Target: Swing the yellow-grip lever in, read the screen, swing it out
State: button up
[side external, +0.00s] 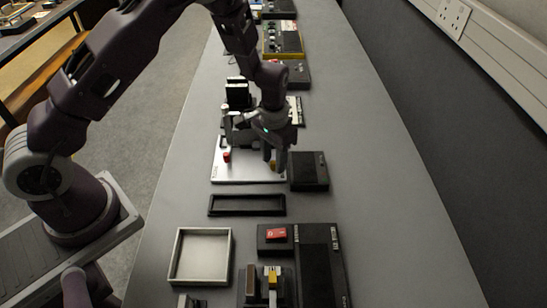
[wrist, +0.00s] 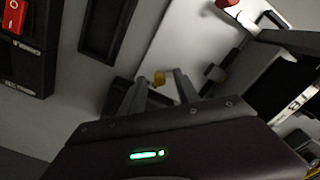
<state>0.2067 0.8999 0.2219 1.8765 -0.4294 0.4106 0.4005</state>
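My gripper (side external: 272,158) is open and low over the right part of a white plate (side external: 240,175). The lever's arm is mostly hidden. A dark upright box (side external: 237,95), possibly the screen, stands behind; no reading is legible.
A red knob (side external: 227,156) is on the plate's left. A black box (side external: 308,171) is close on the right. An empty black frame (side external: 247,205), a pale tray (side external: 200,256) and a box with a red switch (side external: 277,234) lie nearer the camera. The table's right side is clear.

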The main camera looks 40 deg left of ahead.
grip_shut()
jog(key=shift+w+d+n, duration=0.1)
jog(key=shift+w+n, duration=0.1)
jog(key=shift+n, duration=0.45)
jog(key=shift+w+n, duration=0.2)
jog(key=shift+n, duration=0.45)
grip_release()
jog(key=shift+r, duration=0.15)
notch_tip(320, 180, up, 7)
jog(key=shift+f, duration=0.1)
